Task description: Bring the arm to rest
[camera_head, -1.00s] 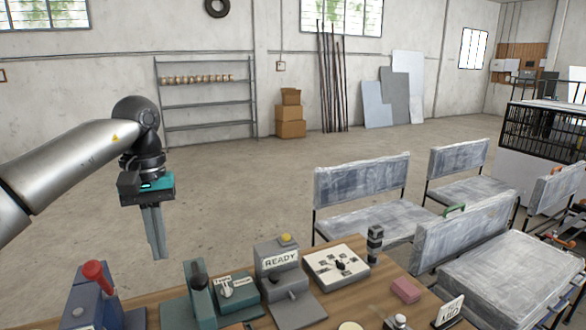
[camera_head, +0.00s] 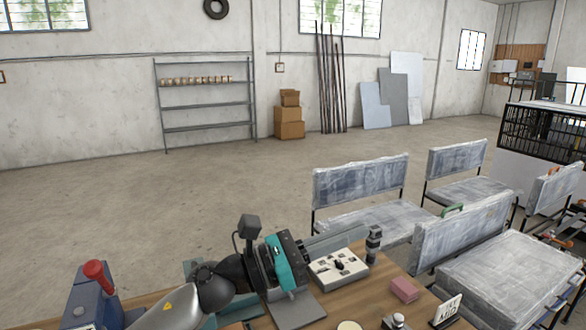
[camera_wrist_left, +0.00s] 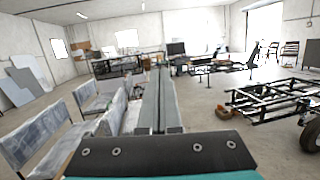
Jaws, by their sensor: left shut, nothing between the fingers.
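My left gripper (camera_head: 362,231) is low over the wooden workbench (camera_head: 437,290) in the head view, coming in from the bottom left. Its fingers are together, empty, and point right, above the back edge of the white panel with a black knob (camera_head: 340,267). Their tips lie near the dark upright post (camera_head: 374,243); I cannot tell whether they touch it. In the left wrist view the two closed fingers (camera_wrist_left: 161,72) point away over open floor. The arm and gripper hide most of the teal devices and the READY box. My right gripper is not in view.
A blue box (camera_head: 83,296) with a red lever (camera_head: 97,271) stands at the bench's left. A pink block (camera_head: 405,289) and a small sign (camera_head: 448,310) are at the right. Wrapped bench seats (camera_head: 360,185) stand beyond the bench.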

